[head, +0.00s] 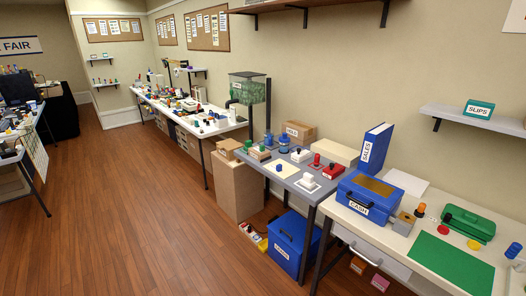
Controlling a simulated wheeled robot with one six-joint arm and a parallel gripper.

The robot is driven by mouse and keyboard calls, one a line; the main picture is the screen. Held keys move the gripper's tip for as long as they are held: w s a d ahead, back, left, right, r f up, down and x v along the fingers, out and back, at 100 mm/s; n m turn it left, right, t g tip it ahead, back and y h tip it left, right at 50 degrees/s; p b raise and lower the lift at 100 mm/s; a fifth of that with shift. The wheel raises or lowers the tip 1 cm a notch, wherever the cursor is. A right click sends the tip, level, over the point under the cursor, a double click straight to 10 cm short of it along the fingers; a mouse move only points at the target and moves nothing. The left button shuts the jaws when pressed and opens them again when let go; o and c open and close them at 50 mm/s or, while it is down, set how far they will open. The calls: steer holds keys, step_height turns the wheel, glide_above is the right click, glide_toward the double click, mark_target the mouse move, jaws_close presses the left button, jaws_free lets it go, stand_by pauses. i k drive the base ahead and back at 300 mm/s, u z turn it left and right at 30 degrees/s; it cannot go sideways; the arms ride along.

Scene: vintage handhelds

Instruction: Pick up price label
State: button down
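I cannot pick out a price label for certain at this size. A small white block (307,181) sits on a pale card on the grey table. A yellow-cream sheet (284,178) with a small blue item lies to its left. A blue box marked CASH (362,203) stands at the left end of the cream table, with a blue SALES binder (375,146) upright behind it. A white sheet (407,182) lies behind the box. My gripper is not in view.
A green mat (450,264) and a green case (466,225) are on the cream table (345,222). A shelf holds a SLIPS box (480,108). A blue bin (292,245) and a power strip (252,236) are on the floor. The wooden floor (150,220) at left is clear.

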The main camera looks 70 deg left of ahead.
mark_target(261, 149)
steer(key=u, duration=2.85)
steer(key=i, duration=0.5)
steer(key=u, duration=0.85)
steer(key=i, duration=2)
steer(key=z, duration=0.45)
steer(key=i, duration=1.2)
steer(key=z, duration=1.2)
steer(key=i, duration=0.55)
steer(key=z, duration=0.4)
